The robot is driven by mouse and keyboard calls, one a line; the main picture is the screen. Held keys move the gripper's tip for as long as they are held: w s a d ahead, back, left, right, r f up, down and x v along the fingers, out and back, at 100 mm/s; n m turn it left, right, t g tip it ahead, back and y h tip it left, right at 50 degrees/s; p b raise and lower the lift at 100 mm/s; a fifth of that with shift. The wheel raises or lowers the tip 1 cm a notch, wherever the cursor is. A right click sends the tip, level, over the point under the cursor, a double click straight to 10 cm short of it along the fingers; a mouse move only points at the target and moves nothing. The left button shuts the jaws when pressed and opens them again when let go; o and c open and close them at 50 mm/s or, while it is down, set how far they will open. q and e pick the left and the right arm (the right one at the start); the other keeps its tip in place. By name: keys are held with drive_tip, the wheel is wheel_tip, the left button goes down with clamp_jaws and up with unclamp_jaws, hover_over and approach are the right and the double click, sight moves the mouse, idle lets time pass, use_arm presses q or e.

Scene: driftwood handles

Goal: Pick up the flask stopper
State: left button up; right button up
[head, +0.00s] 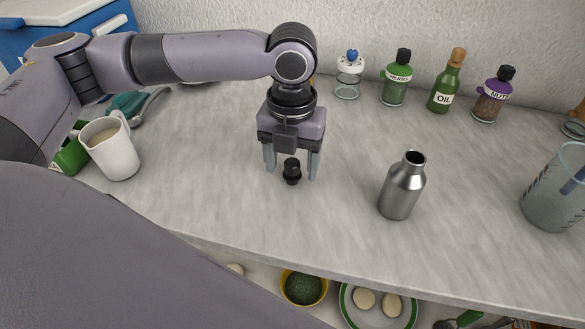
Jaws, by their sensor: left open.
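The flask stopper (292,172) is a small black cap standing on the grey countertop (240,205). My left gripper (292,168) points down over it, with its two fingers apart, one on each side of the stopper. I cannot tell whether the fingers touch it; gaps seem to show on both sides. The open steel flask (400,190) stands upright to the right, with a dark, uncovered mouth. My right gripper is not in view.
A white pitcher (112,150) stands at the left, and a clear measuring jug (556,190) at the right. Along the wall stand a jar with a blue knob (349,75), a green jar (396,80), an oil bottle (447,85) and a nuts jar (493,97). Bowls show below the counter edge.

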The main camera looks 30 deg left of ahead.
sight(292, 162)
use_arm(q)
drive_tip(key=shift+f, duration=0.45)
drive_tip(key=shift+c, duration=0.3)
drive_tip(key=c, duration=1)
drive_tip(key=shift+r, duration=0.1)
wheel_tip(292, 162, up, 20)
drive_tip(key=shift+f+p, duration=0.1)
drive_tip(key=shift+p, duration=0.85)
